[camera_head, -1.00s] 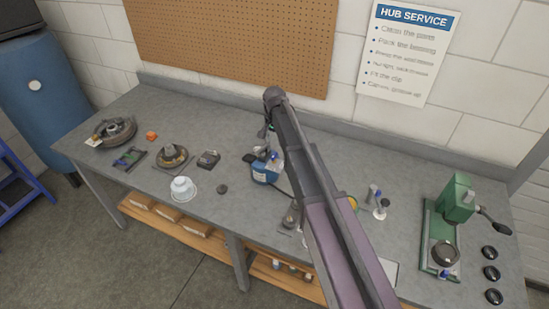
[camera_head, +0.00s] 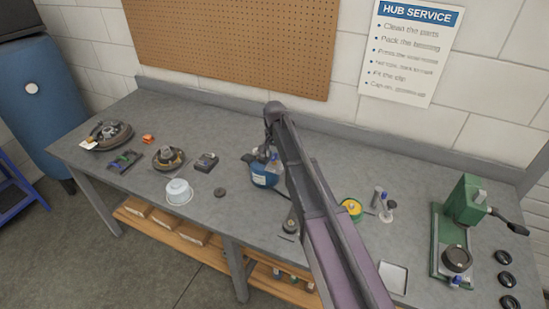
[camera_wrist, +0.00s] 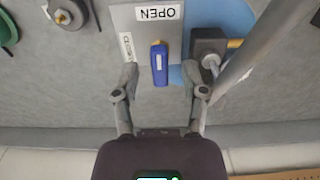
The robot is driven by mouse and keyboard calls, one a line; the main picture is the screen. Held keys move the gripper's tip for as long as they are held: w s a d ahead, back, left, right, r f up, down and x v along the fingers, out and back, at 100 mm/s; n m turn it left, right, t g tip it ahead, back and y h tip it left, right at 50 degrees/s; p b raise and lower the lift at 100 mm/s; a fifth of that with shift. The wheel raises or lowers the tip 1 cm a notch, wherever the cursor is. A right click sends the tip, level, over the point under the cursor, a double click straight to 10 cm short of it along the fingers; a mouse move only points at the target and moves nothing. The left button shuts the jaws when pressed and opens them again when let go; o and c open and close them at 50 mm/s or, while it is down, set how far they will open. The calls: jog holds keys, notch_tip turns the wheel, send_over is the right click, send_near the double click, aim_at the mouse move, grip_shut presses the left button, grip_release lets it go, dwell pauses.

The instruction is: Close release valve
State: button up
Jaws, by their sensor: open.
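In the wrist view a blue release valve lever (camera_wrist: 160,66) with an orange end lies on a grey plate (camera_wrist: 183,30). An OPEN label (camera_wrist: 157,13) sits just above its orange end, upside down. A second label (camera_wrist: 127,46), sideways and partly readable as CLOSE, sits to its left. My gripper (camera_wrist: 162,72) is open, one finger on each side of the lever, with a visible gap to each. I cannot tell the height between fingers and lever. In the head view the blue unit (camera_head: 264,177) stands mid-bench, partly behind my arm; the lever is too small to make out there.
A dark block with a metal rod (camera_wrist: 209,45) stands close to my right finger in the wrist view. In the head view a green press (camera_head: 465,205) stands at the right, a white bowl (camera_head: 178,191) at the left. The pegboard (camera_head: 235,40) backs the bench.

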jog(key=shift+f, duration=0.1)
dwell(0.3)
grip_shut()
